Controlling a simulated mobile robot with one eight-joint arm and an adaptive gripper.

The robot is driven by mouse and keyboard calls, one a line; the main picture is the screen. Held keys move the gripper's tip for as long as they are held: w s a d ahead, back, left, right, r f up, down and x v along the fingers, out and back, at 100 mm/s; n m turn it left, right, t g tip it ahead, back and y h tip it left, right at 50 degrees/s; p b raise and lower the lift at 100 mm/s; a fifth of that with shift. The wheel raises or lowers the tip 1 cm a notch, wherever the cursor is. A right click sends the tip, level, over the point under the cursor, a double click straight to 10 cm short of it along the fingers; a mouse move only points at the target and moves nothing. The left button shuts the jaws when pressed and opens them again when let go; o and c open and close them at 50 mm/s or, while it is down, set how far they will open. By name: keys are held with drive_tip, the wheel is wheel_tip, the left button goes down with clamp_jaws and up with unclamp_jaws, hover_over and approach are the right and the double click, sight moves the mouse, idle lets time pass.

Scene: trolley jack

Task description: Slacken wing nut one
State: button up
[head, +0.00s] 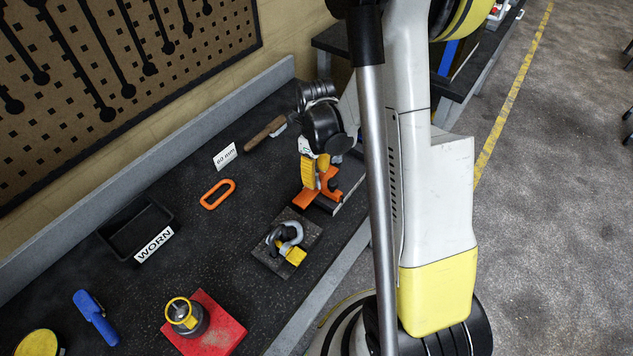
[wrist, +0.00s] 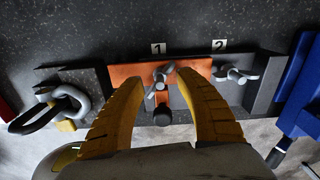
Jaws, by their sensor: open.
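Wing nut one (wrist: 160,78) is a grey metal wing nut, set at a slant on an orange plate (wrist: 127,72) below the label 1 (wrist: 158,48). My gripper (wrist: 163,80) is open, its yellow fingers on either side of the nut with visible gaps. A black knob (wrist: 162,115) lies between the fingers, nearer my palm. Wing nut two (wrist: 237,76) sits to the right, below label 2 (wrist: 219,44). In the head view, my gripper (head: 316,174) points down at the orange plate (head: 308,200); the nut itself cannot be made out there.
A shackle (head: 287,235) on a dark plate stands close by, also left in the wrist view (wrist: 68,100). A blue tool (wrist: 300,90) is at right. An orange ring (head: 218,194), a WORN tray (head: 135,230) and a red block (head: 215,330) lie elsewhere on the bench.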

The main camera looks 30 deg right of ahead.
sight(317, 180)
drive_tip(key=shift+f, duration=1.35)
